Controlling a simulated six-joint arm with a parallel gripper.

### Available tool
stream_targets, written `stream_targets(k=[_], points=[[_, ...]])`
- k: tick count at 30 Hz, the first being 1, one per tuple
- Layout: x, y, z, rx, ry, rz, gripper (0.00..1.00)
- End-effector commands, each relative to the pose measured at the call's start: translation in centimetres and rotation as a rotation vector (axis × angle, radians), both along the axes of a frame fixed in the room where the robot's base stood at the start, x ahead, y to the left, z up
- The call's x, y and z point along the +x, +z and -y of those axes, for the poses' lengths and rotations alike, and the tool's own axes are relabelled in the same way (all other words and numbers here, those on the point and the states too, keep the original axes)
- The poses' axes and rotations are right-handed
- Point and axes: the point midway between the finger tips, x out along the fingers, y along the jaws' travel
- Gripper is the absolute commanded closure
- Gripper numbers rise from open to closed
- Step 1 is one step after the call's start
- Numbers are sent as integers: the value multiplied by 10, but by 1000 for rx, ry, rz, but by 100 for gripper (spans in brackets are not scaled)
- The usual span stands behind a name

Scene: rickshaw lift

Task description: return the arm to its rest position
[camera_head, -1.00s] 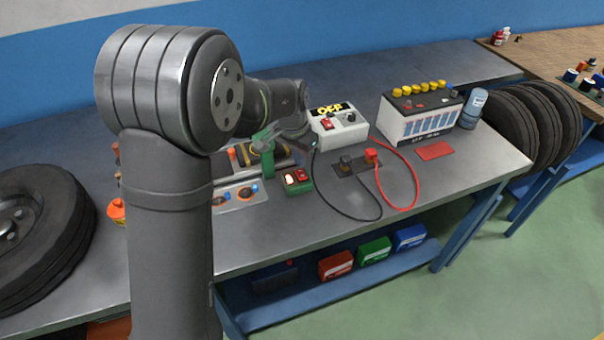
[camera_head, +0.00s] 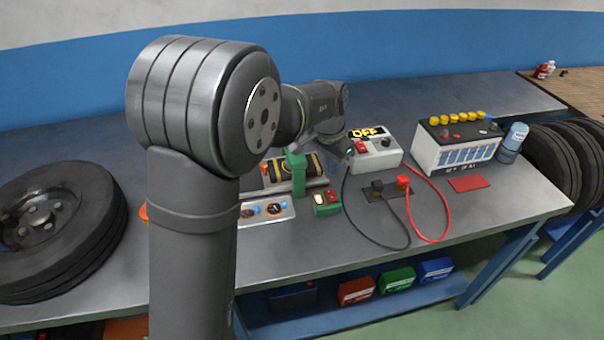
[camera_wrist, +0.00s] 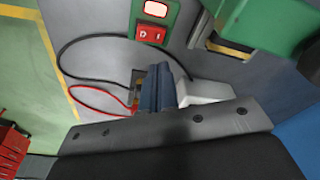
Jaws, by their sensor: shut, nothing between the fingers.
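My arm rises in the left middle of the head view, with the elbow high and the forearm reaching right over the bench. My gripper is mostly hidden behind the wrist there. In the wrist view, my gripper (camera_wrist: 160,75) shows as two dark blue-grey fingers close together and empty. It is in front of the charger (camera_wrist: 205,92) and the clamp block with the black and red leads. The charger (camera_head: 376,150), with a yellow OFF display, stands just right of my wrist in the head view.
The steel bench carries a wheel (camera_head: 58,228) at left, a green switch box (camera_head: 326,203), a green upright piece (camera_head: 296,172), a battery (camera_head: 457,146) and a blue can (camera_head: 513,142). Leads loop across the bench's front. Tyres (camera_head: 567,158) stand at right. The air above the bench's back is free.

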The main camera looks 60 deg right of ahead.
Motion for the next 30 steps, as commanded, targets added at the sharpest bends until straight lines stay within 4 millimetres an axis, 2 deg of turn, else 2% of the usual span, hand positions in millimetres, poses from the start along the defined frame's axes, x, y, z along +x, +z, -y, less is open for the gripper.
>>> stream_targets(k=[15,20,30], points=[[0,-63,0,2,1,-1,100],[0,-70,0,1,0,-1,100],[0,-67,0,0,0,0,100]])
